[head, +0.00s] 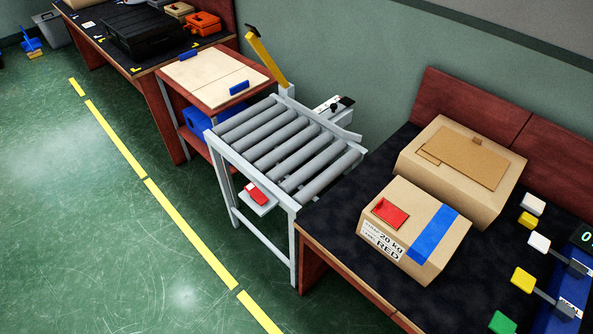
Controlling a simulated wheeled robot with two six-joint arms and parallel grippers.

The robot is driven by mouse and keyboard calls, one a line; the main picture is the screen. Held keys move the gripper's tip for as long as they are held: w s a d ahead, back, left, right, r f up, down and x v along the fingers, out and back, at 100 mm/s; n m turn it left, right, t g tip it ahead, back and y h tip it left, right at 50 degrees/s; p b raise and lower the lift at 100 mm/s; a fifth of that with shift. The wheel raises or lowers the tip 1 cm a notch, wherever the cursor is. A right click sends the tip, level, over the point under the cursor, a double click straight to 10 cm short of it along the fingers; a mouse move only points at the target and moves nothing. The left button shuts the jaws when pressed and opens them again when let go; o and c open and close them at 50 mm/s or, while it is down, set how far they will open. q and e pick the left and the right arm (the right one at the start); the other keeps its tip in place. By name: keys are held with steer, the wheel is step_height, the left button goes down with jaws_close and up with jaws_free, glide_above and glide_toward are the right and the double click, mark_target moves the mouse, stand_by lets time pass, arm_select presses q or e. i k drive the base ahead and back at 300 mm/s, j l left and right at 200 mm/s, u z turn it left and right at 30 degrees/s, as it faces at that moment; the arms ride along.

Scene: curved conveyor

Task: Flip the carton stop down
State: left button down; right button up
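A yellow bar with a black tip (266,56), which looks like the carton stop, is raised. It leans up and to the left from a grey post at the far side of the roller conveyor (290,150). The bar is clear of the rollers, and its lower end meets the post. Neither of my grippers shows in the head view.
Two cartons, one with a blue stripe (415,230) and a larger one (462,168), stand on the dark bench at right. A red part (257,193) sits on a bracket at the conveyor's near side. The rollers are empty. The green floor at left is open.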

mark_target(251, 36)
steer(key=j+z, duration=0.1)
steer(key=z, duration=0.45)
steer(key=i+j+z, duration=0.25)
steer(key=j, duration=0.3)
steer(key=j+z, duration=0.3)
steer(key=j, duration=0.2)
steer(key=j+z, duration=0.25)
steer(key=j, duration=0.9)
steer(key=i, duration=0.05)
